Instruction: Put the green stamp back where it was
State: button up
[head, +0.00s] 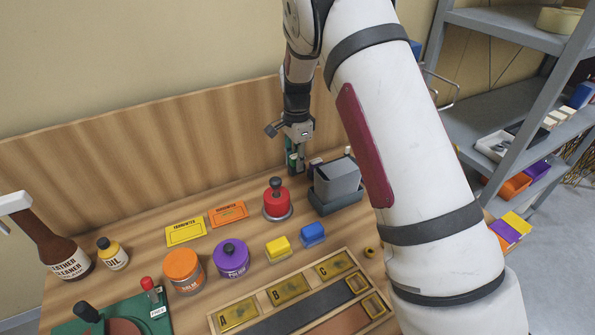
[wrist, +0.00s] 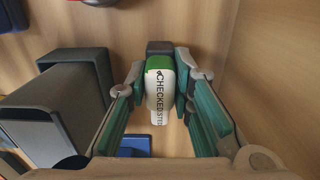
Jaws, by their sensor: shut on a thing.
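The green stamp, with a green top and a white side lettered "CHECKED", shows in the wrist view (wrist: 158,88). It sits between the two fingers of my gripper (wrist: 160,95), which is shut on it. In the head view my gripper (head: 294,164) points down at the back of the workbench, close to the wooden back panel and left of a dark grey box. The stamp itself is hard to make out there. I cannot tell whether it touches the bench.
The dark grey box (head: 337,182) stands just right of my gripper. A blue block (wrist: 135,145) lies low in the wrist view. Yellow (head: 185,232) and orange (head: 228,213) cards lie to the left.

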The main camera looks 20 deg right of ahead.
jog(key=shift+f+p, duration=0.35)
jog(key=shift+f, duration=1.75)
jog(key=shift+f, duration=0.15)
jog(key=o, duration=0.9)
